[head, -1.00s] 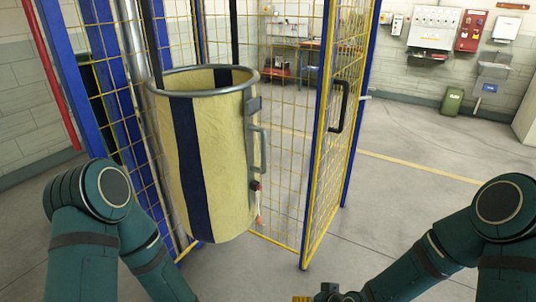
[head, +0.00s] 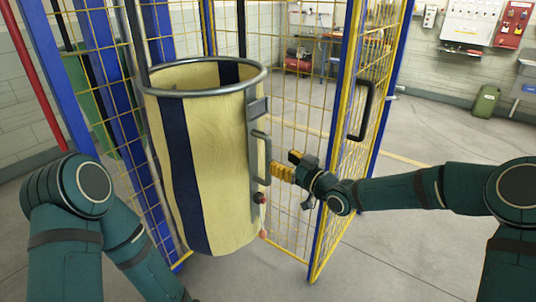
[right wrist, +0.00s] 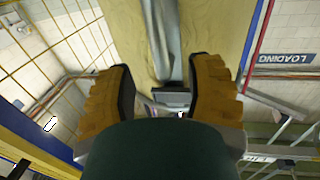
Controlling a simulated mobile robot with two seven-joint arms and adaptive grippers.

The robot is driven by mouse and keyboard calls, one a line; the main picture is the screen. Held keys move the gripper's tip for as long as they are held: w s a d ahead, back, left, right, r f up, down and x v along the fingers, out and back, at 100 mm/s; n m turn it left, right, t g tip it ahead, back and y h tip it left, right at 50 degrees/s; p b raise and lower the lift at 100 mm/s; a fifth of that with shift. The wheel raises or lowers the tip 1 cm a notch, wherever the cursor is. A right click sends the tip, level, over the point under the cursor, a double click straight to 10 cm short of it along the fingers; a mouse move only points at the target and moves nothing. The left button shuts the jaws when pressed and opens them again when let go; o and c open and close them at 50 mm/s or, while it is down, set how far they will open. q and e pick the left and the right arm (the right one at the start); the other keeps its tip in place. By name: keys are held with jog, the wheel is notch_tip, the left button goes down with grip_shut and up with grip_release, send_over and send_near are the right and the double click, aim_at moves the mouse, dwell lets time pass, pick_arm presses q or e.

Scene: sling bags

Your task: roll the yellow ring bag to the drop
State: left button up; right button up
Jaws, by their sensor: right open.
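The yellow ring bag (head: 220,140), a tall yellow sack with dark blue stripes and a grey metal ring at its top, hangs upright left of centre in the head view. A grey handle (head: 262,158) is on its right side, with a small red knob below. My right gripper (head: 277,172) is open, with yellow pads pointing at the handle. In the right wrist view the bag's yellow cloth (right wrist: 205,25) fills the top, and the grey handle bar lies ahead between the spread fingers (right wrist: 160,85). Contact cannot be told. My left gripper is out of view below the left arm.
A blue-framed yellow mesh cage stands around the bag, with an open mesh door (head: 370,130) and its black handle (head: 361,110) just right of my right gripper. A green bin (head: 486,101) stands by the far wall. The floor at the right is clear.

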aim_at(271, 154)
jog(key=x, duration=0.6)
jog(key=shift+w+a, duration=0.2)
jog(key=shift+w, duration=0.1)
grip_shut()
